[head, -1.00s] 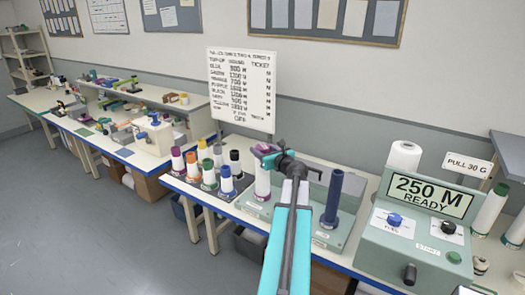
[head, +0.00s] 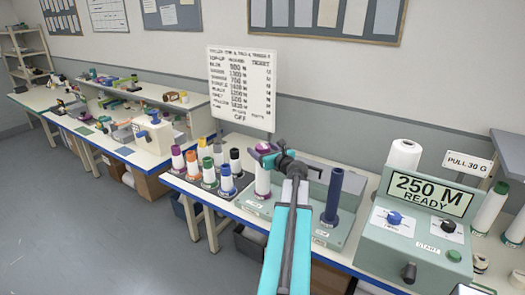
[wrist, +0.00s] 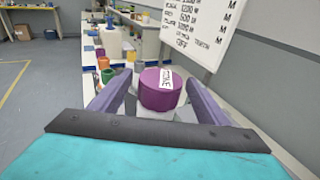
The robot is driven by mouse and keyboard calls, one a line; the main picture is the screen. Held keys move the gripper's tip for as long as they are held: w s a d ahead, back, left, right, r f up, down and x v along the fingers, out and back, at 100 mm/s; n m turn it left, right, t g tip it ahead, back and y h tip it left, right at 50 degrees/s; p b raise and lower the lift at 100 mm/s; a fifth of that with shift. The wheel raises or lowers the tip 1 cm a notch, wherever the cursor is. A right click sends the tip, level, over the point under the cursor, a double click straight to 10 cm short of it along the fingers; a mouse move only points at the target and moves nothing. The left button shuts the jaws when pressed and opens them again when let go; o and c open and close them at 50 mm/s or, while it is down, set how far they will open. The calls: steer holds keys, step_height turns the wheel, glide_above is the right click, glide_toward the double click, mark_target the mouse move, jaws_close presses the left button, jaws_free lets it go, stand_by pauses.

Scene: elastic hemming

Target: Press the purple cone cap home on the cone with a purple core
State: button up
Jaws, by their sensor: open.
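The purple cone cap (wrist: 161,90), with a white label on top, sits between my open fingers in the wrist view. In the head view the cap (head: 263,147) is at the top of a white cone (head: 263,181) standing on the green-grey machine base. I cannot tell whether it is fully seated. My gripper (head: 268,157) is at the cap's level, with its fingers (wrist: 160,96) on either side and apart from it.
Several cones with coloured tops (head: 208,170) stand in a rack just left. A dark blue post (head: 332,197) rises to the right. The control box (head: 415,215) reads 250 M READY. A white sign board (head: 241,88) stands behind.

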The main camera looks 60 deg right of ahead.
steer(key=shift+s+a, duration=0.1)
steer(key=shift+s, duration=0.05)
steer(key=b+v, duration=0.6)
steer(key=v, duration=0.7)
steer(key=shift+s+a, duration=0.15)
stand_by(0.6)
